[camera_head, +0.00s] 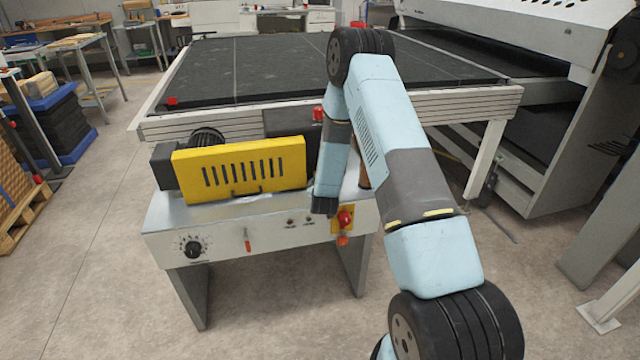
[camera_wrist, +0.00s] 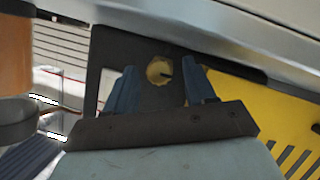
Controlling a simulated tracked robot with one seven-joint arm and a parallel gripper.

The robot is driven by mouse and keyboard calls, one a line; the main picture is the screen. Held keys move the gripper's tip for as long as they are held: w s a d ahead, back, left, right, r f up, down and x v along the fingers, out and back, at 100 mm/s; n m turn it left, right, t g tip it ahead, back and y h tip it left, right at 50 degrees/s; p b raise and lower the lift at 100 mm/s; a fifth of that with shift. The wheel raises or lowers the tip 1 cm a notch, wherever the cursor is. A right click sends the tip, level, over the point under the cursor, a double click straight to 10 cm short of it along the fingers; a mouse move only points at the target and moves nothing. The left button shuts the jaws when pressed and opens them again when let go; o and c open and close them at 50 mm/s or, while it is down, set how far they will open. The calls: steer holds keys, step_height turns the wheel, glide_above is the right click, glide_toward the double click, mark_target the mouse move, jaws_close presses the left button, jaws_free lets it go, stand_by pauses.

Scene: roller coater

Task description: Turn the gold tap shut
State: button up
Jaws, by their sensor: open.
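In the wrist view a small round gold piece, which looks like the gold tap (camera_wrist: 158,71), sits against a dark panel (camera_wrist: 115,55). A dark mark shows on its right side. My gripper (camera_wrist: 161,76) is open, with one blue finger on each side of the gold piece. I cannot tell whether the fingers touch it or how deep they reach. In the head view my gripper (camera_head: 325,207) points down beside the yellow cover, and the tap is hidden.
The yellow slotted cover (camera_head: 240,165) stands left of my gripper on the grey control cabinet (camera_head: 275,225). A red emergency button (camera_head: 345,218) is close by on its front. The wrist view shows an orange-brown cylinder (camera_wrist: 14,50) at the left. The black conveyor bed (camera_head: 240,75) lies behind.

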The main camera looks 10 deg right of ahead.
steer(key=shift+w+f, duration=0.1)
steer(key=shift+w, duration=0.1)
jaws_close()
stand_by(0.5)
